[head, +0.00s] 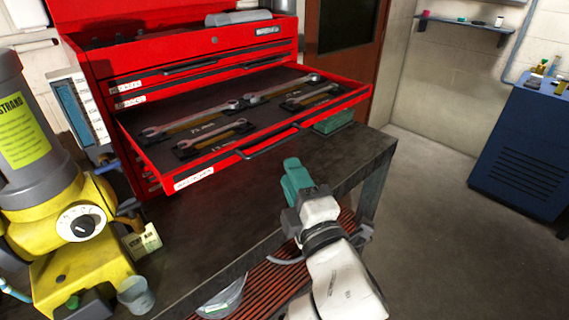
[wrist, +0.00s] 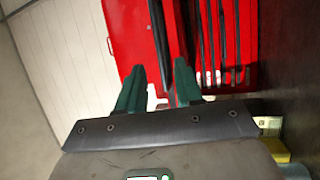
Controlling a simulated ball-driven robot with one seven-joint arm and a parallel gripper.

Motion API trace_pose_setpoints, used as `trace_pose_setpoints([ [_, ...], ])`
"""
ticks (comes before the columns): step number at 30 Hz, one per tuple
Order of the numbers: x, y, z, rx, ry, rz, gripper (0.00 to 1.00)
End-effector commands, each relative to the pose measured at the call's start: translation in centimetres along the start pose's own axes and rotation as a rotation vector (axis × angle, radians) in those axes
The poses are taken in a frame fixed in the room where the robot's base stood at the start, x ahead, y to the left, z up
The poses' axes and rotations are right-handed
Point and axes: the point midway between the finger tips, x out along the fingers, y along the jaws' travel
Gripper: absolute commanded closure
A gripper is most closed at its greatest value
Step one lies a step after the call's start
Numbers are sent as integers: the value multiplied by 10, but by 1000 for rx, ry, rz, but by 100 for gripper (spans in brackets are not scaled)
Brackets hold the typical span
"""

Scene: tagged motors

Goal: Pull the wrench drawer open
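The wrench drawer (head: 194,178) of the red tool chest stands pulled out, and several wrenches (head: 205,136) lie on dark liners inside it. Its black bar handle (head: 268,146) runs along the red front, which has a white label at its left end. My gripper (head: 291,166) is in front of the drawer and appears clear of the handle. In the wrist view my gripper (wrist: 160,76) has its two green fingers apart, with no object held between them. Red drawer surfaces (wrist: 131,35) show beyond the fingertips.
The red tool chest (head: 150,58) stands on a dark workbench (head: 225,225). A yellow machine with a grey motor (head: 30,125) stands at the left, with a small cup (head: 136,296) near it. A green item (head: 333,122) sits beyond the drawer's right side. Open floor (head: 440,215) lies right.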

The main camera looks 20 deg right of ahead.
Motion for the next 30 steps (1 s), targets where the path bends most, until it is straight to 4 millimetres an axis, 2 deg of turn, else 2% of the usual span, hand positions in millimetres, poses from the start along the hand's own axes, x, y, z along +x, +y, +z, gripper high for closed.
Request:
trace_pose_setpoints([
  [3, -17, -2, 0, 0, 0, -1, 64],
  [8, -28, 0, 0, 0, 0, 0, 64],
  [26, -29, 0, 0, -1, -1, 1, 64],
  [29, -33, -21, 16, 73, -45, -79, 64],
  [30, -37, -36, 25, 124, -77, -132, 64],
])
